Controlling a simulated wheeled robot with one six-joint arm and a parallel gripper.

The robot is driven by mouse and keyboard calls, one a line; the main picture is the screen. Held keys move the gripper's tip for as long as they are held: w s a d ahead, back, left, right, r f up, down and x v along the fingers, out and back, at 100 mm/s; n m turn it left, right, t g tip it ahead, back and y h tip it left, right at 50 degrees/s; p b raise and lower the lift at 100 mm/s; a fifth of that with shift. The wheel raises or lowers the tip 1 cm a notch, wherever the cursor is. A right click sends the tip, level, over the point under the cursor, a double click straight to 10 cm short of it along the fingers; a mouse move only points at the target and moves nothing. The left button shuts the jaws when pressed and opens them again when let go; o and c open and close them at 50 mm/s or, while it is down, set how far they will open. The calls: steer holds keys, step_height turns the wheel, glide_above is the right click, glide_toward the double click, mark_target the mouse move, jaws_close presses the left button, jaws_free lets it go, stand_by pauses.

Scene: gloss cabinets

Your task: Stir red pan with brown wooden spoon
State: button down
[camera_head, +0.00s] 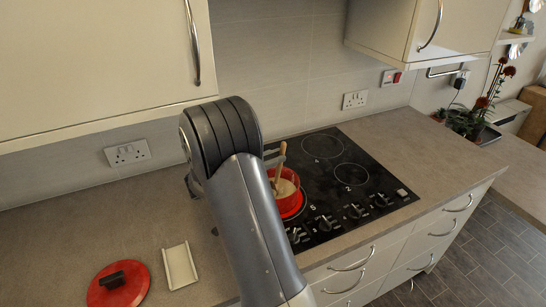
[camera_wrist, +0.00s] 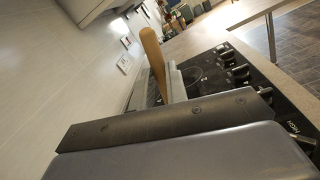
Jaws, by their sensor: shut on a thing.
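The red pan (camera_head: 292,203) sits on the front left burner of the black hob, with pale contents inside. The brown wooden spoon (camera_head: 280,165) stands tilted in the pan, its lower end in the contents. My gripper (camera_head: 275,156) is shut on the spoon's upper part, above the pan. In the wrist view the spoon's handle (camera_wrist: 153,52) rises past my gripper's fingers (camera_wrist: 170,85). My arm hides part of the pan's left side in the head view, and the pan is not visible in the wrist view.
A red lid (camera_head: 103,293) with a black knob and a white spoon rest (camera_head: 180,266) lie on the counter to the left. The black hob (camera_head: 385,184) has free burners right of the pan. Wall cabinets (camera_head: 95,60) hang above. A potted plant (camera_head: 470,122) stands at the right.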

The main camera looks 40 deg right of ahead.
steer(key=shift+r, duration=0.15)
step_height(320, 180, up, 10)
steer(key=p, duration=0.5)
stand_by(1.9)
stand_by(1.1)
